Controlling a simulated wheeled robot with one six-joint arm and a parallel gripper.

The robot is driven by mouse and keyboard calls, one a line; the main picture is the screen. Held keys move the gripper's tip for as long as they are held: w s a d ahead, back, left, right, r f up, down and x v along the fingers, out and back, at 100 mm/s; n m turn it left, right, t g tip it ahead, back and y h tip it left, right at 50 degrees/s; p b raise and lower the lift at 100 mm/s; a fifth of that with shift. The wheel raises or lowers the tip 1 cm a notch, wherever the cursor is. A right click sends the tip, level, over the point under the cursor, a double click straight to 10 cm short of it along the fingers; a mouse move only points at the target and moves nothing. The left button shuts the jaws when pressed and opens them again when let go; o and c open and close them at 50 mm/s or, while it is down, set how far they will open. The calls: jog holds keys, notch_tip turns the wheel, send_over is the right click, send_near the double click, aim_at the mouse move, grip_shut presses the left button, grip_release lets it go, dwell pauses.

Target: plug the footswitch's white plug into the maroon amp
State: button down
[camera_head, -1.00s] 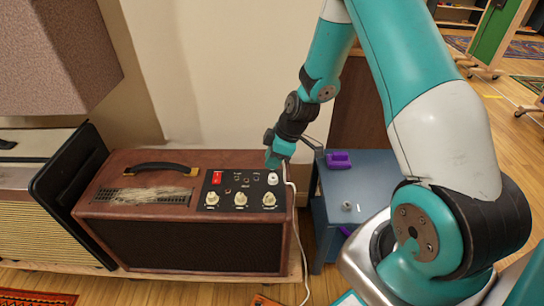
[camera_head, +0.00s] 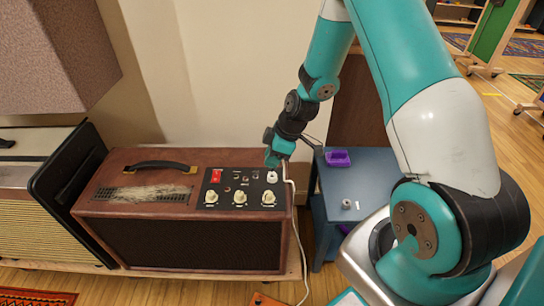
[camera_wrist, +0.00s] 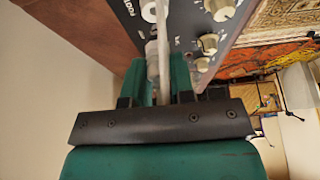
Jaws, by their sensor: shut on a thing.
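The maroon amp (camera_head: 180,238) stands on the floor-level platform, with a black control panel (camera_head: 226,187) on its top right. The panel carries cream knobs, a red switch and small sockets. My gripper (camera_head: 276,162) points down over the panel's back right corner. In the wrist view my gripper (camera_wrist: 160,68) is shut on the white plug (camera_wrist: 152,52), which lies between the green fingers close to the panel. A white cable (camera_head: 296,225) hangs from there down the amp's right side. A white round fitting (camera_wrist: 149,11) sits by the "FOOT" lettering. The plug's tip is hidden.
A blue-grey cart (camera_head: 372,180) with a purple holder (camera_head: 338,158) and a small grey piece (camera_head: 346,204) stands right of the amp. Another amp (camera_head: 40,190) stands close on the left, and a wall rises behind. An orange object (camera_head: 265,299) lies on the floor.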

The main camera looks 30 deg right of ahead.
jog(key=shift+f+b, duration=1.2)
jog(key=shift+f, duration=0.5)
dwell(0.9)
jog(key=c, duration=0.9)
grip_release()
jog(key=p+v, duration=0.3)
jog(key=v, duration=1.4)
jog(key=shift+w+r+p, duration=0.1)
jog(key=shift+r+p, duration=0.15)
jog(key=shift+p, duration=0.05)
